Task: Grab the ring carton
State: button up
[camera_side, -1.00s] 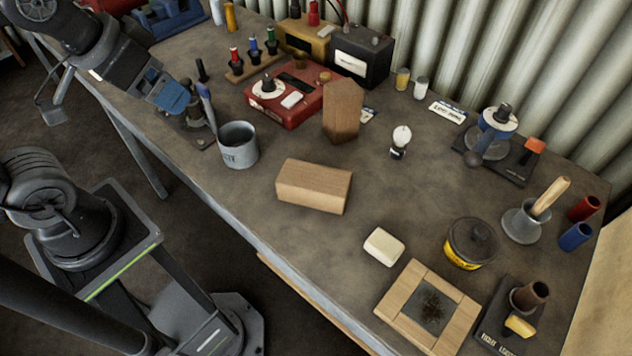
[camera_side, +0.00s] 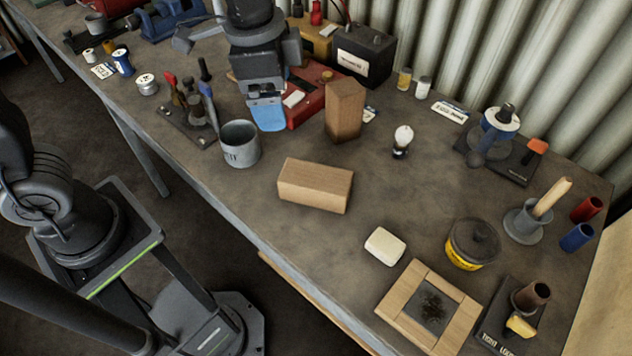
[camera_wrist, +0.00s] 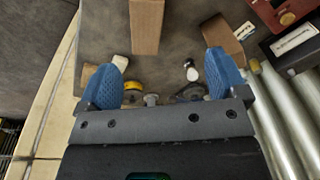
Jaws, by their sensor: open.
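No label in view names a ring carton. Two plain brown box shapes stand out: a long block (camera_side: 315,186) lying flat mid-bench and an upright block (camera_side: 345,111) behind it; I cannot tell which is the carton. In the wrist view the lying block (camera_wrist: 147,25) is at top centre and the upright one (camera_wrist: 221,35) to its right. My gripper (camera_side: 267,114) hangs above the bench, left of the upright block and behind the grey mug. In the wrist view my gripper (camera_wrist: 163,80) shows two blue fingers wide apart, holding nothing.
A grey mug (camera_side: 240,143) stands near the front edge. A red instrument box (camera_side: 311,100) and a black battery (camera_side: 362,57) are behind. A cream block (camera_side: 385,246), a yellow-labelled tin (camera_side: 471,244) and a wooden frame (camera_side: 401,300) are front right. A light bulb (camera_side: 402,140) stands mid-bench.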

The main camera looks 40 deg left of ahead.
aim_at(316, 176)
jog(key=w+d+f+m+g, duration=0.1)
jog(key=w+d+f+m, duration=0.1)
jog(key=d+f+m, duration=0.3)
jog(key=shift+n+y, duration=0.3)
jog(key=shift+n, duration=0.5)
jog(key=f, duration=0.8)
jog(key=d+f, duration=0.1)
jog(key=f, duration=0.3)
jog(key=shift+f, duration=0.35)
jog(key=c, duration=1.1)
